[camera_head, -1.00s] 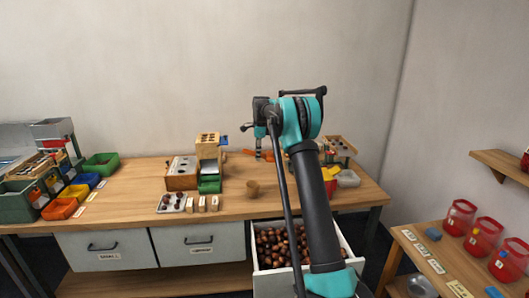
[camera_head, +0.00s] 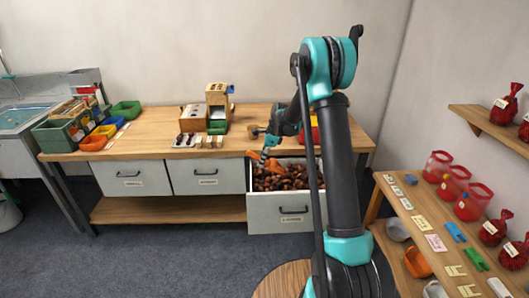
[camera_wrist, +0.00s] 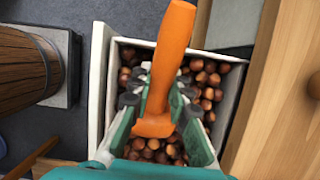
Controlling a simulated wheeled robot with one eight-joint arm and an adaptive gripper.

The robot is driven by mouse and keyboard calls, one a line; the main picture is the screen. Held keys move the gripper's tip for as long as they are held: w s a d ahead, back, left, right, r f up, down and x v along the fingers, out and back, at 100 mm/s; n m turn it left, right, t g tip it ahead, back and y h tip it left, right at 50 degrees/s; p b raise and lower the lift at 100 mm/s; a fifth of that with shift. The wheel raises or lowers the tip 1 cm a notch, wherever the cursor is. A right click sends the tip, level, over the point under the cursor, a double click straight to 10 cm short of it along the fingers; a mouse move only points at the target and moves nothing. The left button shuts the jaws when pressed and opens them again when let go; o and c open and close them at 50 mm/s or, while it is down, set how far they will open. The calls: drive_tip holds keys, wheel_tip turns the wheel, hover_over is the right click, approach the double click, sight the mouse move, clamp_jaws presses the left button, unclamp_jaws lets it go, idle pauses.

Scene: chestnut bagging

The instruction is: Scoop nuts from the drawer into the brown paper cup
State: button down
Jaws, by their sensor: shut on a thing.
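My gripper (camera_head: 265,156) is shut on an orange scoop (camera_head: 272,164) above the open drawer (camera_head: 287,212). In the wrist view the scoop (camera_wrist: 172,45) stands between the fingers of the gripper (camera_wrist: 158,95), and its handle points up the picture. Brown nuts (camera_head: 292,180) fill the drawer; they also show around the scoop in the wrist view (camera_wrist: 206,78). I cannot tell whether the scoop holds nuts or touches them. The brown paper cup (camera_head: 253,132) stands upright on the table behind the drawer, left of my arm.
A wooden dispenser (camera_head: 217,100), a holed tray and colored bins (camera_head: 92,143) stand left on the table (camera_head: 150,142). Two shut drawers (camera_head: 132,178) are left of the open one. A right side table (camera_head: 425,225) holds red containers (camera_head: 467,178). A round wooden top (camera_head: 283,279) is low in front.

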sight(281, 173)
drive_tip(key=shift+s+f, duration=0.25)
drive_tip(key=shift+s, duration=0.3)
drive_tip(key=d+f+h, duration=0.3)
drive_tip(key=d+f, duration=0.8)
drive_tip(key=f, duration=0.1)
drive_tip(key=shift+s+a+r+h, duration=0.1)
drive_tip(key=shift+a+r+h, duration=0.25)
drive_tip(key=shift+r+h, duration=0.4)
drive_tip(key=shift+s+a+r+h, duration=0.1)
drive_tip(key=shift+a+r+h, duration=0.35)
drive_tip(key=shift+r, duration=0.55)
drive_tip(key=shift+a+r+h, duration=0.3)
drive_tip(key=shift+r+h, duration=0.3)
drive_tip(key=shift+r, duration=0.3)
